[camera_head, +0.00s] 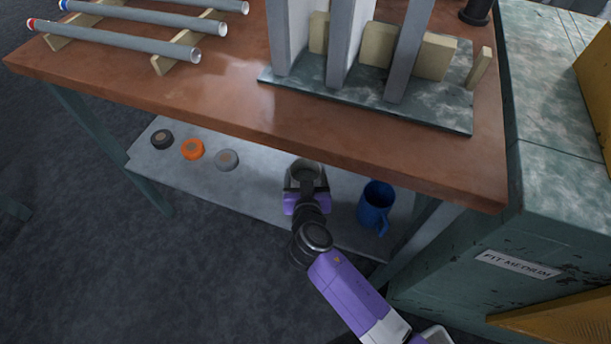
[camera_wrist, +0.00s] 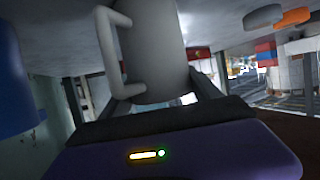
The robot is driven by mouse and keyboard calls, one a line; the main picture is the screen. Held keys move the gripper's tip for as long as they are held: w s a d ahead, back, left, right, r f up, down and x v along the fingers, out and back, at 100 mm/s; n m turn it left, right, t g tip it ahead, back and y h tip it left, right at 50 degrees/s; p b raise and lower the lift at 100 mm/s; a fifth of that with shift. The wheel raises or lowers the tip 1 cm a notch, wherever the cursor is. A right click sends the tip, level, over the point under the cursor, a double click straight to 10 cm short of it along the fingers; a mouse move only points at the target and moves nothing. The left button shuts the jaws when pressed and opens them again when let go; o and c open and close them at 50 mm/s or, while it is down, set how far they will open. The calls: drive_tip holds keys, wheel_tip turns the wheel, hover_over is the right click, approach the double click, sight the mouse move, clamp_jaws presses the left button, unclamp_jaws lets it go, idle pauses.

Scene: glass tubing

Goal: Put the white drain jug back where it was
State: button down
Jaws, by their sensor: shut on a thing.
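The white drain jug (camera_head: 304,168) looks pale grey and is at the lower shelf, left of a blue jug. My gripper (camera_head: 305,186) reaches in from the front and is shut on it, hiding its lower front. In the wrist view, which looks upside down, the jug (camera_wrist: 157,50) fills the top middle, with its handle (camera_wrist: 112,55) to the left. The jug looks upright. Whether its base touches the shelf I cannot tell, as that part is cut off.
The lower shelf (camera_head: 255,193) holds a blue jug (camera_head: 375,204) and black (camera_head: 161,139), orange (camera_head: 192,148) and grey (camera_head: 227,159) round pieces. The brown tabletop (camera_head: 230,85) overhangs it, carrying tubes (camera_head: 130,38) and a slotted rack (camera_head: 375,99). A green cabinet (camera_head: 480,240) stands right.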

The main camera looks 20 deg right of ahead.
drive_tip(key=shift+c, duration=0.7)
unclamp_jaws()
drive_tip(key=shift+f, duration=0.1)
drive_tip(key=p+v, duration=0.1)
drive_tip(key=v, duration=1.1)
drive_tip(key=shift+p, duration=0.3)
